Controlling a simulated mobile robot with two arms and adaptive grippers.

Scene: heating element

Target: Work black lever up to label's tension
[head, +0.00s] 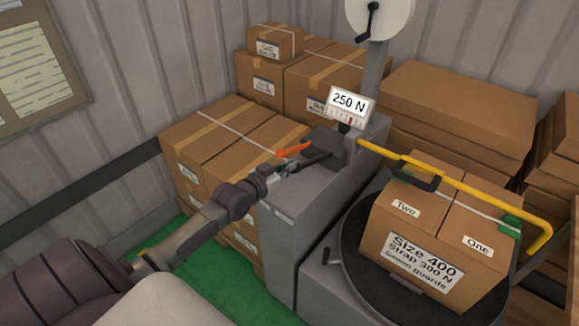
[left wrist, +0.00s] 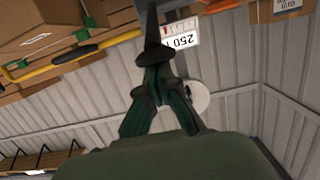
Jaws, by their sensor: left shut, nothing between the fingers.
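The black lever (head: 317,160) sticks out from the dark grey tension unit (head: 333,143) on the grey machine, just below an orange lever (head: 295,150). The display (head: 348,105) reads 250 N and has a scale with a red mark. The box label (head: 408,258) reads "Size 400, Strap 300 N, Screen guards". My left gripper (head: 288,168) is shut and empty at the outer end of the black lever. In the left wrist view its fingers (left wrist: 154,55) overlap the dark lever; whether they touch is unclear. My right gripper is not in view.
The labelled carton stands on a black round turntable (head: 365,288). A yellow bar (head: 460,186) with a black handle (head: 418,172) crosses above it. Stacked cartons (head: 215,140) stand left of the machine, and more (head: 455,100) stand behind it.

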